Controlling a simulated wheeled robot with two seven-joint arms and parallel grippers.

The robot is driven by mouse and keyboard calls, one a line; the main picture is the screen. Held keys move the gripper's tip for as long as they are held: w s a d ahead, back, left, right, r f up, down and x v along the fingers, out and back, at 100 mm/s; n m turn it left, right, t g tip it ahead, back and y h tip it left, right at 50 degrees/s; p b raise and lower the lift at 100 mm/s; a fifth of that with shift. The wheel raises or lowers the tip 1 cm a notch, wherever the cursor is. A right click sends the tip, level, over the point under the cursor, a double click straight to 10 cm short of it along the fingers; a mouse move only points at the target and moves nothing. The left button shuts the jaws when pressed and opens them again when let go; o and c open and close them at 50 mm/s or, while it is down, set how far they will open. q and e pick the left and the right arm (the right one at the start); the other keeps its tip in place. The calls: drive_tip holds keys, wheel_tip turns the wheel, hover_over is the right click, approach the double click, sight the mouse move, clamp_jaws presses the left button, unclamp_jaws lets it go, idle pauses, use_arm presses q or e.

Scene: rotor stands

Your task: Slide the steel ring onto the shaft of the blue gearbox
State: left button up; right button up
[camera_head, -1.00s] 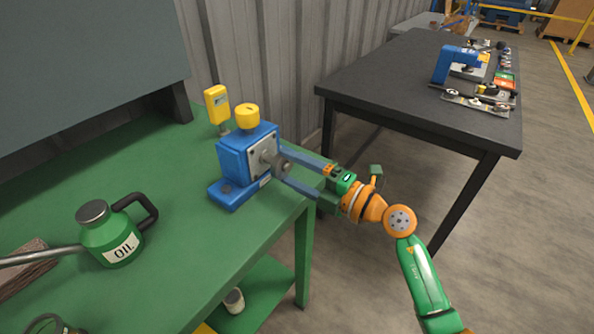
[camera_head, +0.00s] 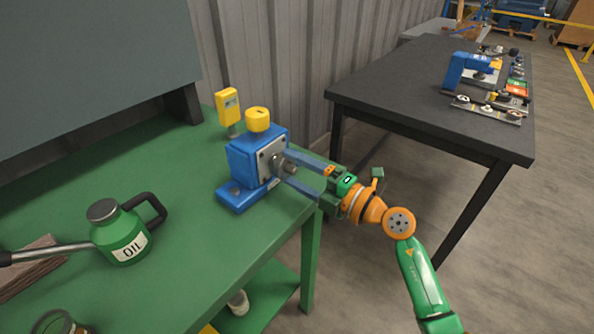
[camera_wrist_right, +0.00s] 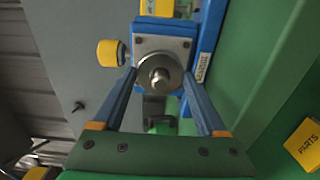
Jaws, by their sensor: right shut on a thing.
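The blue gearbox (camera_head: 243,160) stands on the green bench near its right edge, with a yellow cap on top. Its grey face plate (camera_head: 268,168) and shaft point right, toward my right gripper (camera_head: 287,168). That gripper is shut on the steel ring (camera_head: 289,168), a finger on each side, close in front of the plate. In the right wrist view the ring (camera_wrist_right: 147,79) surrounds the bright shaft end (camera_wrist_right: 160,77), which shows in its middle. How far the ring is along the shaft is hard to tell. My left gripper is not in view.
A green oil can (camera_head: 122,236) with a long spout stands left on the green bench (camera_head: 190,270). A yellow-topped fitting (camera_head: 228,108) is behind the gearbox. A dark table (camera_head: 420,100) with a blue device (camera_head: 466,72) stands at the back right. A yellow PARTS box (camera_wrist_right: 304,145) shows in the wrist view.

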drive_tip(key=shift+x, duration=0.9)
drive_tip(key=o, duration=1.2)
drive_tip(key=shift+d, duration=0.1)
